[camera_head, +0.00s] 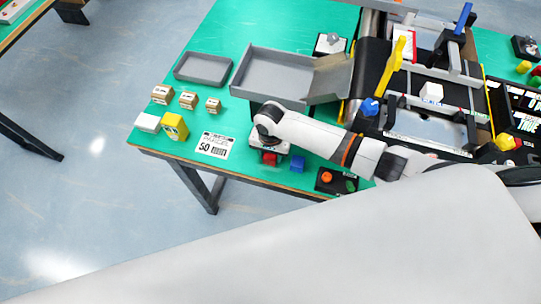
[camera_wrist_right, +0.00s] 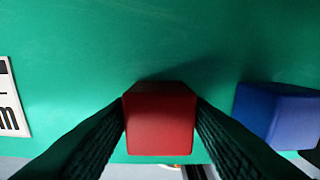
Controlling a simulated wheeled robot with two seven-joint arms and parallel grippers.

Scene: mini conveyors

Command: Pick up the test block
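A red block (camera_wrist_right: 160,120) sits between the two dark finger pads of my right gripper (camera_wrist_right: 160,125) in the right wrist view. The pads meet both of its sides, so the gripper appears shut on it. In the head view the red block (camera_head: 270,159) shows just below my right gripper (camera_head: 269,153), near the front edge of the green table. Whether it touches the tabletop is hard to tell. A blue block (camera_wrist_right: 278,112) lies to its right, apart from the gripper; it also shows in the head view (camera_head: 297,164). My left gripper is not in view.
A printed label card (camera_head: 215,144), a yellow block (camera_head: 174,127) and a white block (camera_head: 147,122) lie to the left. A grey tray (camera_head: 270,77) stands behind.

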